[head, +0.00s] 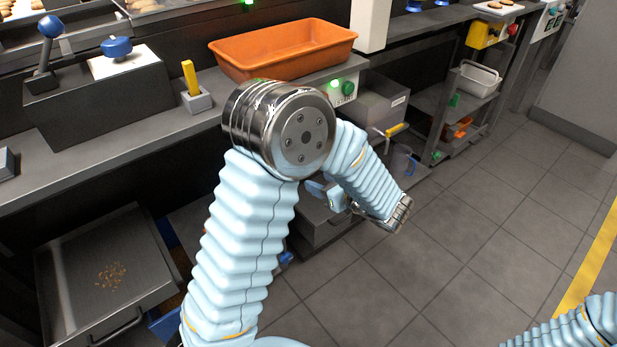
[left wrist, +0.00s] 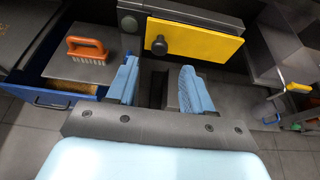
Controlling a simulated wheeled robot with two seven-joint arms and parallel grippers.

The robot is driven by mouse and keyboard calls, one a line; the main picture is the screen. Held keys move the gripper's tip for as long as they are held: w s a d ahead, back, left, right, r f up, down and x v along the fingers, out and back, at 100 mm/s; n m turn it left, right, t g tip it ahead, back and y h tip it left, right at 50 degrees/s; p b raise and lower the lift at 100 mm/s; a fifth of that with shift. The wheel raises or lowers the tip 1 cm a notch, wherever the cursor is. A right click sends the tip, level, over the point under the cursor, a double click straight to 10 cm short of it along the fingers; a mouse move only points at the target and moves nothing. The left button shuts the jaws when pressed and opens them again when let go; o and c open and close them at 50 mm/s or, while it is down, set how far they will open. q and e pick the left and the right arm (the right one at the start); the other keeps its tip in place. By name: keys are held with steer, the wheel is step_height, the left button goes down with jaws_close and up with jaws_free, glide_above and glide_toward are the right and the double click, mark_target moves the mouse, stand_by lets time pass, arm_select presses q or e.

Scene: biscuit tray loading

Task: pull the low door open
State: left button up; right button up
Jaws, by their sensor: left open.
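In the left wrist view a low door panel (left wrist: 215,41) with a yellow face and a dark border stands beyond the fingers. A round dark knob (left wrist: 159,46) sits near the left end of the yellow face. My left gripper (left wrist: 155,80) is open, its two blue fingers apart, with the knob above and between the fingertips in the picture; no contact shows. A dark upright part shows between the fingers; I cannot tell what it belongs to. In the head view my left gripper (head: 325,191) is low beside the counter, partly hidden by my forearm, and I cannot make out the door there.
An orange-handled brush (left wrist: 86,47) lies on a grey top left of the fingers, above a blue drawer (left wrist: 35,92). An open drawer with crumbs (head: 75,255) juts out at lower left. An orange tray (head: 285,50) stands on the counter.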

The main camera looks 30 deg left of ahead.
arm_select(q)
steer(key=x, duration=0.6)
steer(key=shift+f, duration=0.1)
jaws_close()
